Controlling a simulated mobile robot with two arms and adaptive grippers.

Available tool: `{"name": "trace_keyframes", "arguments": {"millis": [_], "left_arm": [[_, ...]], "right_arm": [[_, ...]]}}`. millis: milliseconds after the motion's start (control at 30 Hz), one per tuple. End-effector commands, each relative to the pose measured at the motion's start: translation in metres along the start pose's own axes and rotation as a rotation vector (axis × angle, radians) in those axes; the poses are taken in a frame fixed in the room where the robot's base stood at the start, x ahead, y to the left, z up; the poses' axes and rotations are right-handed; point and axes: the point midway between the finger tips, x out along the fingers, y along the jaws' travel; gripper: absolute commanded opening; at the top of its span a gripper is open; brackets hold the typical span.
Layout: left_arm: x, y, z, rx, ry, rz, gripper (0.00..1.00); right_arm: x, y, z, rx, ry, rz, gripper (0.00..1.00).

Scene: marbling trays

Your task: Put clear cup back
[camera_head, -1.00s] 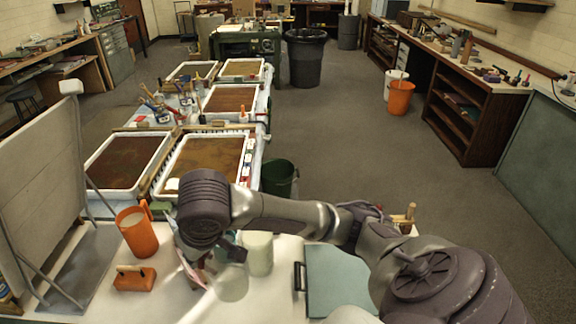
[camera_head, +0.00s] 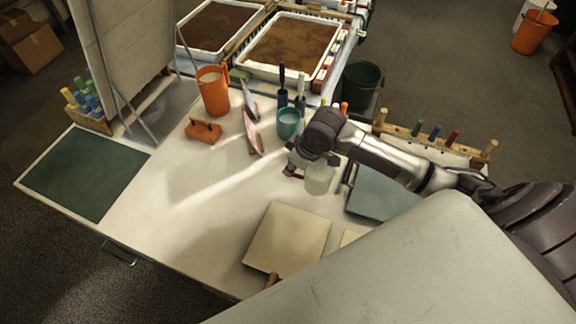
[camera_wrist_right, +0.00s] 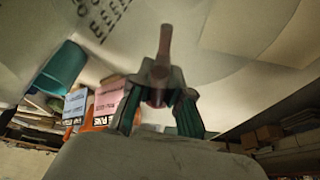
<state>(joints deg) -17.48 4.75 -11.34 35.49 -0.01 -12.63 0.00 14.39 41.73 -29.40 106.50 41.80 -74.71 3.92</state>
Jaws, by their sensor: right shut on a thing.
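The clear cup (camera_head: 319,181) is a see-through, slightly greenish vessel. It is upright at the right side of the white table, just below my right gripper (camera_head: 303,163). My right gripper is shut on it, though the grip is partly hidden by the wrist. In the right wrist view the two fingers of my right gripper (camera_wrist_right: 158,105) show close together, with a brownish stick-like shape between them; the cup's walls are hard to make out there. My left gripper is not in view.
A teal cup (camera_head: 289,124) stands behind and left, with it in the wrist view too (camera_wrist_right: 62,68). An orange pitcher (camera_head: 213,92) and orange block (camera_head: 204,132) stand further left. A blue-grey board (camera_head: 384,194) lies right. A beige board (camera_head: 288,238) lies in front. The table's left-middle is clear.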

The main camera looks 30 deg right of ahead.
Motion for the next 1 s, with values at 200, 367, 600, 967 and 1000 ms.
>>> {"name": "trace_keyframes", "arguments": {"millis": [200,367,600,967,1000], "left_arm": [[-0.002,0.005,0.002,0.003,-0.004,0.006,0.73],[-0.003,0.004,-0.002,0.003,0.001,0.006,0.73],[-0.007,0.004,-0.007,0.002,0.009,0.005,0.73],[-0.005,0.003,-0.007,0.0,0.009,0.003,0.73],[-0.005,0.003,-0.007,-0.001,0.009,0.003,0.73]], "right_arm": [[0.026,0.014,-0.019,0.001,0.0,0.001,0.0],[0.04,0.014,-0.016,0.001,-0.004,-0.002,0.0],[0.066,0.015,-0.005,0.0,-0.002,0.0,0.0],[0.07,0.015,-0.004,0.0,-0.002,0.001,0.0],[0.07,0.015,-0.004,0.0,-0.002,0.001,0.19]]}}
